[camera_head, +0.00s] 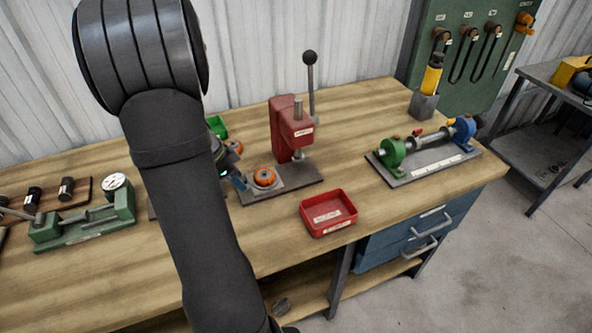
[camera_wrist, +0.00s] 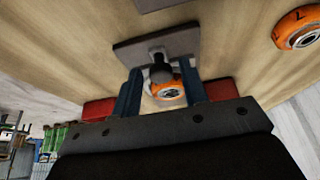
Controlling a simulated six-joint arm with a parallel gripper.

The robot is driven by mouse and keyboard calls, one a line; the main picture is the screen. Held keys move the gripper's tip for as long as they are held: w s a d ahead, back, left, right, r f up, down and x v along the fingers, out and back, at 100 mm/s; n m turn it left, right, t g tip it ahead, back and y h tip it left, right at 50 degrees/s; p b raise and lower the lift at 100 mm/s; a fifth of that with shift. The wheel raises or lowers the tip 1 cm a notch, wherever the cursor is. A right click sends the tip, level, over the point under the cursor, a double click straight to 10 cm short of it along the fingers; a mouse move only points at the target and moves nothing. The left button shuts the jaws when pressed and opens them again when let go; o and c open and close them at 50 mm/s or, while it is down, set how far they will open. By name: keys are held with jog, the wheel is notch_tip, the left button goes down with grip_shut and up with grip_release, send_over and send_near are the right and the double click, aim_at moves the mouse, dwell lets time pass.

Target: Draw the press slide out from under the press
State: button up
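The red press (camera_head: 285,130) stands on a grey base (camera_head: 300,178) mid-bench. An orange-rimmed wheel (camera_head: 263,177) sits on the press slide (camera_head: 264,188) at the left end of that base. My gripper (camera_head: 238,182) is at the slide's left, mostly hidden behind my arm in the head view. In the wrist view my gripper (camera_wrist: 160,92) is open, its two blue fingers apart. A dark knob (camera_wrist: 161,73) shows between them, with visible gaps on both sides. An orange wheel (camera_wrist: 168,92) also shows between the fingers. Whether the fingers touch anything cannot be told.
A red tray (camera_head: 328,212) lies in front of the press. A green-and-blue fixture (camera_head: 425,155) is at right, a green gauge stand (camera_head: 85,222) at left. A green bin (camera_head: 217,127) and another orange wheel (camera_head: 235,147) sit behind my arm. The bench between press and right fixture is clear.

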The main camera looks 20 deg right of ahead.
jog(key=v, duration=0.3)
jog(key=shift+a+r, duration=0.1)
jog(key=shift+r, duration=0.15)
